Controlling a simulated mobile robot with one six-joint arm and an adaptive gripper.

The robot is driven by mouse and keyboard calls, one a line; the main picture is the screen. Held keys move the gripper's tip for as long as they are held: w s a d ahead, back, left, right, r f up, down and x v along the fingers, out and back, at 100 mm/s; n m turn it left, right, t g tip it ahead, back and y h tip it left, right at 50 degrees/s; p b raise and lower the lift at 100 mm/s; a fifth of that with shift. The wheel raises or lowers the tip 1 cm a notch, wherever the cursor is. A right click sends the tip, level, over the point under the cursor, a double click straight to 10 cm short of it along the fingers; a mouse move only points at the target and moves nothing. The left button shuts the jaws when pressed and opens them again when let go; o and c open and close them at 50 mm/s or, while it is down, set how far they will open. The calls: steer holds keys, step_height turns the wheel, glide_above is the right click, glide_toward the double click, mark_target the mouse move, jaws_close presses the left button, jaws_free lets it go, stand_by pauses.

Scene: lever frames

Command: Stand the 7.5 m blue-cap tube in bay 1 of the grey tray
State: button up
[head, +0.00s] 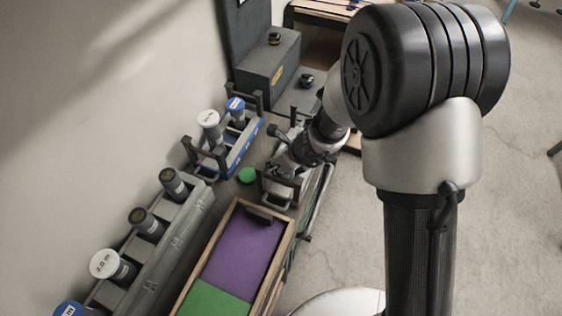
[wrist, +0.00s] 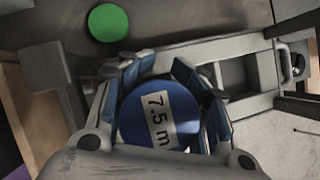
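The 7.5 m blue-cap tube shows in the wrist view as a round blue cap (wrist: 139,123) with a white "7.5 m" label, seen from above. My gripper (wrist: 168,84) has its fingers curved around the cap on both sides and looks shut on it. The tube's body is hidden beneath the cap. The grey tray (wrist: 255,107) lies below and around the gripper, with empty bays showing to the right; I cannot tell whether the tube's foot is inside a bay. In the head view my gripper (head: 285,163) is over the grey tray, and the tube is hard to make out.
A blue rack (head: 243,150) with a white-cap tube (head: 208,118) and a blue-cap tube (head: 236,104) stands behind left. A grey rack (head: 160,255) with several tubes runs along the wall. A green disc (head: 247,175) and a wooden box (head: 207,250) with purple and green floor are nearby.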

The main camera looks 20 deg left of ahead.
steer(key=o, duration=0.3)
steer(key=shift+r, duration=0.1)
steer(key=shift+r+p, duration=0.2)
steer(key=shift+p, duration=0.1)
steer(key=p+v, duration=0.5)
steer(key=v, duration=0.6)
steer(key=shift+d+r+p, duration=0.2)
steer(key=shift+r+p, duration=0.1)
steer(key=shift+r, duration=0.05)
steer(key=shift+s, duration=0.1)
